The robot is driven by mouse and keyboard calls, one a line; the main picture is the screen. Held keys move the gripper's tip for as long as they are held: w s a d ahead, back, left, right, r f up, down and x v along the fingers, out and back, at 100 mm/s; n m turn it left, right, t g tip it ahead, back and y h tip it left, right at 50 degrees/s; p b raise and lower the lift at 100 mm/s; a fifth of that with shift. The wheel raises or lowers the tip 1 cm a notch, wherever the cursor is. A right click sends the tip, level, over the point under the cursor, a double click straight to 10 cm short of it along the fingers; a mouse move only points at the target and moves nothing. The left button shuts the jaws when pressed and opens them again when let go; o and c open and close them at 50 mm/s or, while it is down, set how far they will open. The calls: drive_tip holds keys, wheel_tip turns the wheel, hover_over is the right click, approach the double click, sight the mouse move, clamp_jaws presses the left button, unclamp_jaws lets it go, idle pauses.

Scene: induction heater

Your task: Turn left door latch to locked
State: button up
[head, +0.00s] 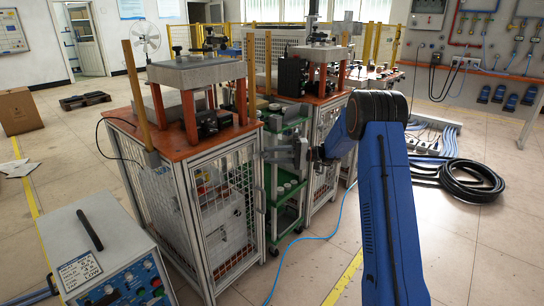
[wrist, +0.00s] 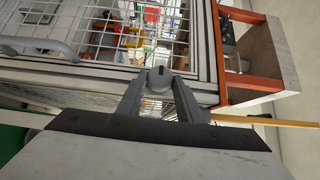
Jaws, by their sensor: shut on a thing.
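The left heater cabinet (head: 220,216) has a wire mesh door in a metal frame. In the wrist view the mesh door (wrist: 110,40) fills the upper part. A small grey door latch (wrist: 159,79) sits on the door frame, with a dark slot on its face. My gripper (wrist: 160,88) has its two fingers on either side of the latch, shut on it. In the head view my gripper (head: 272,155) is at the cabinet's right front edge, and the latch cannot be made out there. Whether the latch is locked I cannot tell.
A green wheeled cart (head: 288,190) stands right of the cabinet, close behind my gripper. A second cabinet (head: 325,140) is beyond it. A grey control box (head: 105,255) is at the front left. A curved door handle (wrist: 40,46) is left of the latch. A blue cable (head: 312,236) lies on open floor.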

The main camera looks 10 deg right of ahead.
drive_tip(key=o, duration=1)
drive_tip(key=s+d, duration=0.1)
drive_tip(key=d, duration=0.4)
drive_tip(key=s+d, duration=0.1)
drive_tip(key=d, duration=1.1)
drive_tip(key=shift+s+d+f, duration=0.1)
drive_tip(key=shift+s+f, duration=0.05)
drive_tip(key=shift+s, duration=0.25)
